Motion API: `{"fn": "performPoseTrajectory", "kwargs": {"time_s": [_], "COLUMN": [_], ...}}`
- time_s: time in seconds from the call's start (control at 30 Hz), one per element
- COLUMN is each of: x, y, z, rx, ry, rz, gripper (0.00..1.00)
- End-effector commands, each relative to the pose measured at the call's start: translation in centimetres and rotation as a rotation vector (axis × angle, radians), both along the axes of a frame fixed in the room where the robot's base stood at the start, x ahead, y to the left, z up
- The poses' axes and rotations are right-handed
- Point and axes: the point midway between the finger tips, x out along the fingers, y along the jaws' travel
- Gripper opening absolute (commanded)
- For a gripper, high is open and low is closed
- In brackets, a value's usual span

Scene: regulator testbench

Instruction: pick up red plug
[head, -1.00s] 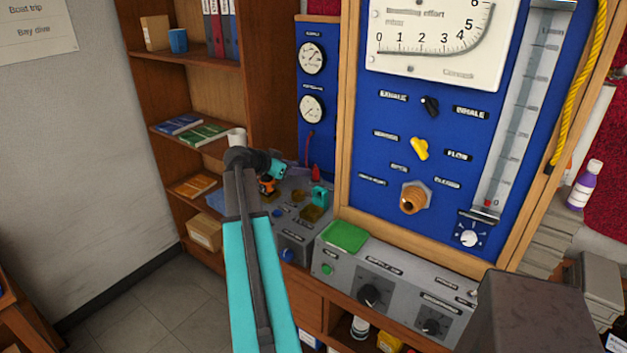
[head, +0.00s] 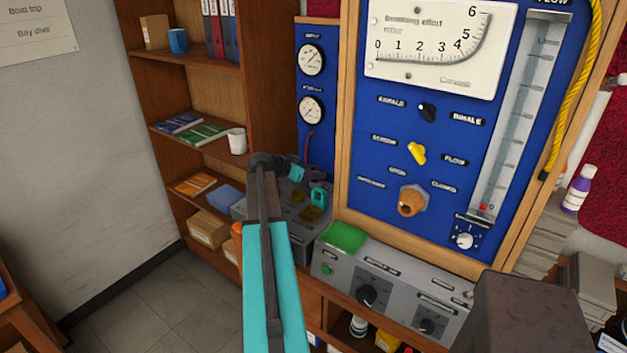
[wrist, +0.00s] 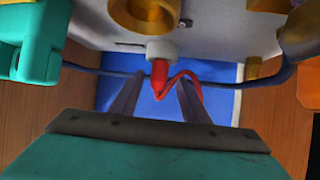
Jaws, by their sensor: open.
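The red plug (wrist: 160,77) shows in the wrist view, its top end against a white collar on a grey housing. A thin red cord (wrist: 190,82) loops to its right. My gripper (wrist: 159,80) is open, with one dark finger on each side of the plug in the picture; I cannot tell whether either touches it. In the head view my gripper (head: 300,174) is over the grey bench unit below the small gauges, and I cannot make out the plug there.
A teal part (wrist: 28,40) stands close on the left in the wrist view, and it also shows in the head view (head: 319,195). A brass fitting (wrist: 145,12) is above the plug. A dark blue hose (wrist: 100,71) runs behind the fingers. The wooden panel frame (head: 345,120) rises to the right.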

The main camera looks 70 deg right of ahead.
Motion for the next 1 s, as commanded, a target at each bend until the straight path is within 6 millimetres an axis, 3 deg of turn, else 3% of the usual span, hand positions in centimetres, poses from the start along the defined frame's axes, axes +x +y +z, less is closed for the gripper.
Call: {"fn": "performPoseTrajectory", "kwargs": {"time_s": [0.27,0.7,1.0], "x": [-0.3,-1.7,-1.9], "y": [-0.6,-3.7,-4.0], "z": [-0.1,-2.0,-2.5], "rx": [0.001,0.000,0.000], "ry": [0.001,0.001,0.000], "rz": [0.000,0.000,0.002], "gripper": [0.42,0.42,0.42]}}
